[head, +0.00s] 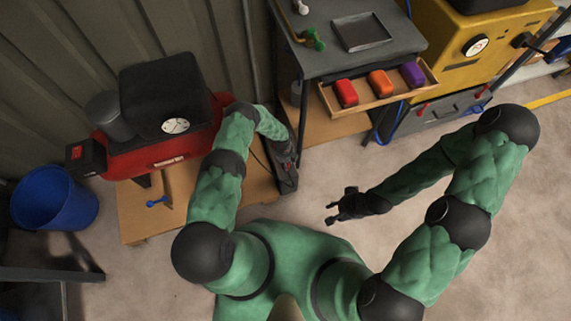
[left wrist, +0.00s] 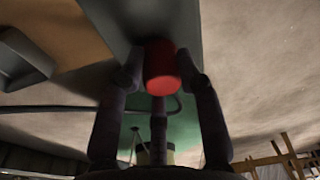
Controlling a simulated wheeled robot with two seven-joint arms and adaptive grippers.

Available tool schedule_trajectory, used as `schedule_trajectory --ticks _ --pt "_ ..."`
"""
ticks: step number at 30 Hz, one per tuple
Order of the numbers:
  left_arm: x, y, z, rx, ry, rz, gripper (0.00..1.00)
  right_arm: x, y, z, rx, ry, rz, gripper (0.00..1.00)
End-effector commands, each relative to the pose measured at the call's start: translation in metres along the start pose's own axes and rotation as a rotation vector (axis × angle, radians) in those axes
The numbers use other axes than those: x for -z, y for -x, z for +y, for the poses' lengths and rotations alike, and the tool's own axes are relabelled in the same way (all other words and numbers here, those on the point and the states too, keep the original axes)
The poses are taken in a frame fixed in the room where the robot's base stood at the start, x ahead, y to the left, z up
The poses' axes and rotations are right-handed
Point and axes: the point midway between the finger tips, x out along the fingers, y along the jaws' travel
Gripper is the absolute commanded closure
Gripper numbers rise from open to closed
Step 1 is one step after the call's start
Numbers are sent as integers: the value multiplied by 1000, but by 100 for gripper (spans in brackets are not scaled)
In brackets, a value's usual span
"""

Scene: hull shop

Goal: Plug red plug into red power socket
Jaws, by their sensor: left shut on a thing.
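My left gripper (head: 289,165) is low beside the grey cabinet. In the left wrist view its fingers (left wrist: 162,85) are shut on a red cylindrical thing, the red plug (left wrist: 160,68). The plug is at a smooth grey surface (left wrist: 148,22); I cannot tell whether it touches or is seated there. A dark grey box (head: 288,186) lies under the gripper in the head view. No red socket opening can be made out. My right gripper (head: 335,212) is empty over the floor, its fingers apart.
A wooden drawer (head: 352,109) holds red (head: 346,92), orange (head: 380,80) and purple (head: 412,73) blocks. A red compressor (head: 150,155) stands left of my left arm, with a blue bin (head: 52,198) beyond. Floor around my right gripper is clear.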

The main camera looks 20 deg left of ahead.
Motion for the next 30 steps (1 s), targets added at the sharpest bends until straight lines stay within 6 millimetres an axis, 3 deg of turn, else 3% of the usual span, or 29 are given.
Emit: schedule_trajectory --ticks 5,9,18,30 --pt "1 12 0 0 -1 -1 94 0 6 -2 0 0 0 60" --pt "3 35 0 0 -1 -1 94 -1 16 -6 0 0 0 60" --pt "37 95 45 -2 -1 2 94 -2 60 -21 0 0 0 60" --pt "71 114 100 -1 1 2 94 -3 87 -31 0 0 0 60"
